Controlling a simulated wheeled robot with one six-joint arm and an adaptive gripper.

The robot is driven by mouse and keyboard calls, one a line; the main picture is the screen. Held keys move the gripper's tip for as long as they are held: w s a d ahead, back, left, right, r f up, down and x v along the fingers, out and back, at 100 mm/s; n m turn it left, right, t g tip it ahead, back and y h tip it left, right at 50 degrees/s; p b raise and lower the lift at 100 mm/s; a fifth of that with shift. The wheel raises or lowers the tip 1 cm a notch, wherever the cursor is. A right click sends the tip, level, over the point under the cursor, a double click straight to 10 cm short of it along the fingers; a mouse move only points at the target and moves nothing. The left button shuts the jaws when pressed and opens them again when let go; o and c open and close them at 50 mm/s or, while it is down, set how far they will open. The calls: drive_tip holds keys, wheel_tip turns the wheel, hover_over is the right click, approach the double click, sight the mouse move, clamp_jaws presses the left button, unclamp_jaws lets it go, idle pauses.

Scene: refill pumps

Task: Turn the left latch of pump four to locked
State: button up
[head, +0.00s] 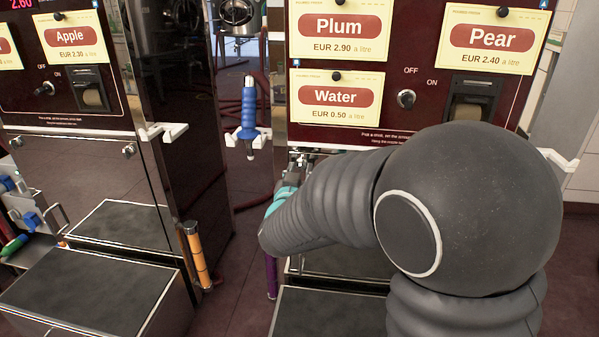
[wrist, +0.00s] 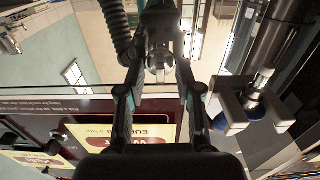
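My gripper (wrist: 160,67) is at the front of the pump with the Plum, Water and Pear signs, just below its dark sign panel. In the wrist view a small shiny metal latch (wrist: 158,62) lies between the fingertips, against the mirror-like steel front. The fingers stand apart on either side of it, but whether they press on it I cannot tell. In the head view my arm covers most of the gripper and the latch; only a teal bit of the gripper (head: 281,198) shows. No pump number is readable. The latch's exact turn is unclear.
A blue-handled nozzle (head: 249,112) hangs in a white holder left of this pump. The Apple pump (head: 62,100) stands further left with an orange-handled nozzle (head: 196,252) by its side. A low dark step (head: 325,312) lies below my arm. Reflections clutter the wrist view.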

drive_tip(key=s+a, duration=0.2)
drive_tip(key=s, duration=0.9)
drive_tip(key=shift+s+a, duration=0.15)
drive_tip(key=shift+s, duration=0.25)
